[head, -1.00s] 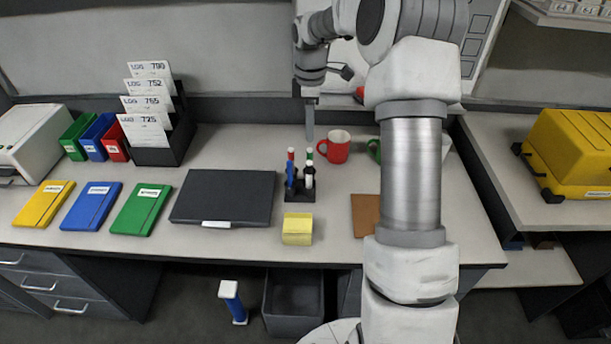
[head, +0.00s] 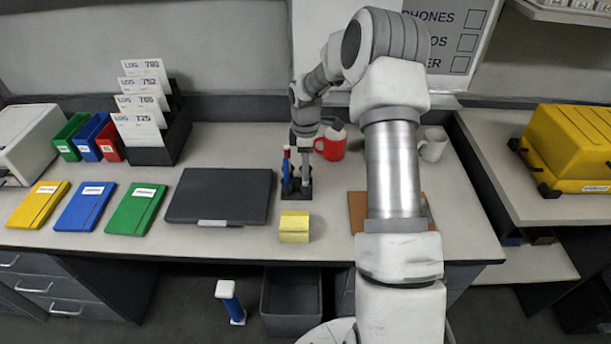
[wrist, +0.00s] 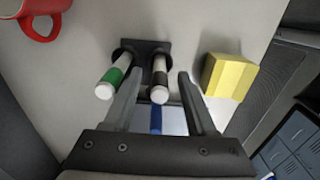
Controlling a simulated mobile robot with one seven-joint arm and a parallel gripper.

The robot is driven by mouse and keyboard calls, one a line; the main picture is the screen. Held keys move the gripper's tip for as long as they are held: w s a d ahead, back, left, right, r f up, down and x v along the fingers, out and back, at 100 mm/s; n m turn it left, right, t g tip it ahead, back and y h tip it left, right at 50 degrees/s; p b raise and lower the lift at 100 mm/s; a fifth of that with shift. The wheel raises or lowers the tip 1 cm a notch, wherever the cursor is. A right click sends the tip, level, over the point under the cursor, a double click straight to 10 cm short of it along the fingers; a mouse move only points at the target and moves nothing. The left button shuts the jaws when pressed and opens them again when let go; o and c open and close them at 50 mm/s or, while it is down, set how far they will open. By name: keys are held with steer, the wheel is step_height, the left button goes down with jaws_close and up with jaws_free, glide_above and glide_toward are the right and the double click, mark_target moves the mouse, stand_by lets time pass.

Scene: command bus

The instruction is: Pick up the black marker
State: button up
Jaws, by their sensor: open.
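The black marker (wrist: 160,78), white with a black band, stands upright in a small dark holder (wrist: 148,45) in the wrist view. My gripper (wrist: 160,76) is open, with one finger on each side of the black marker; I cannot tell whether they touch it. A marker with a green band (wrist: 115,75) stands just left, outside the left finger. A blue marker (wrist: 156,118) shows between the fingers, nearer the palm. In the head view, my gripper (head: 305,172) is down at the holder (head: 292,190) and hides the black marker.
A yellow note block (head: 294,227) sits in front of the holder. A red mug (head: 331,144) stands behind right, a white mug (head: 433,145) farther right. A closed dark laptop-like case (head: 220,195) lies left. A brown pad (head: 358,210) lies right, partly behind my arm.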

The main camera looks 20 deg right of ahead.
steer(key=shift+f, duration=0.85)
jaws_close()
